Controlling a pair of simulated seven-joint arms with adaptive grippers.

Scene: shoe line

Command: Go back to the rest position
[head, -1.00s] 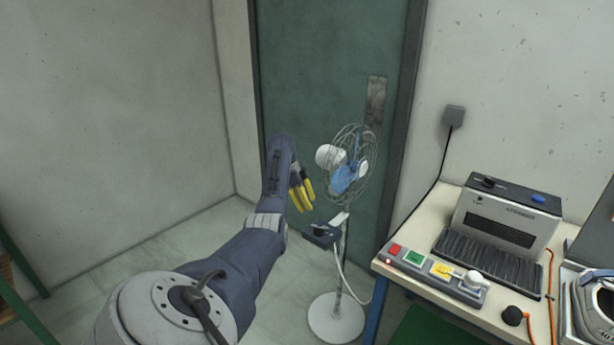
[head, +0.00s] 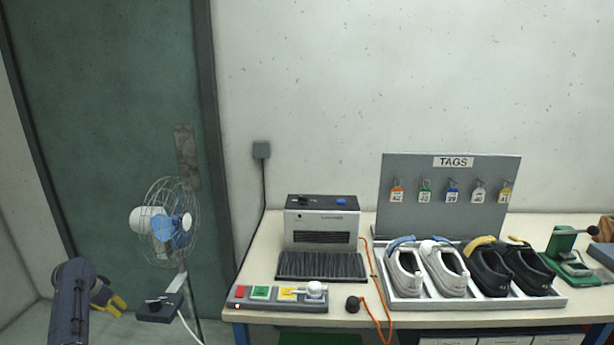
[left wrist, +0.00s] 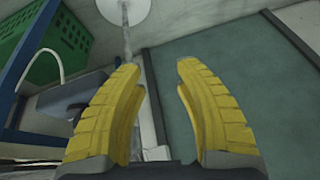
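My left gripper (head: 117,305) shows at the lower left of the head view, with yellow fingers pointing right, beside and in front of the standing fan (head: 170,222). In the left wrist view its two yellow fingers (left wrist: 161,75) stand apart with nothing between them but background. The gripper is open and empty. My right gripper is in neither view.
The workbench (head: 250,262) runs along the wall on the right. It carries a button panel (head: 272,297), a dark-grilled machine (head: 322,235), a shoe tray (head: 400,304) and a tag board (head: 415,165). A fan control box (head: 158,308) is close to my left gripper. A green crate (left wrist: 45,45) shows in the left wrist view.

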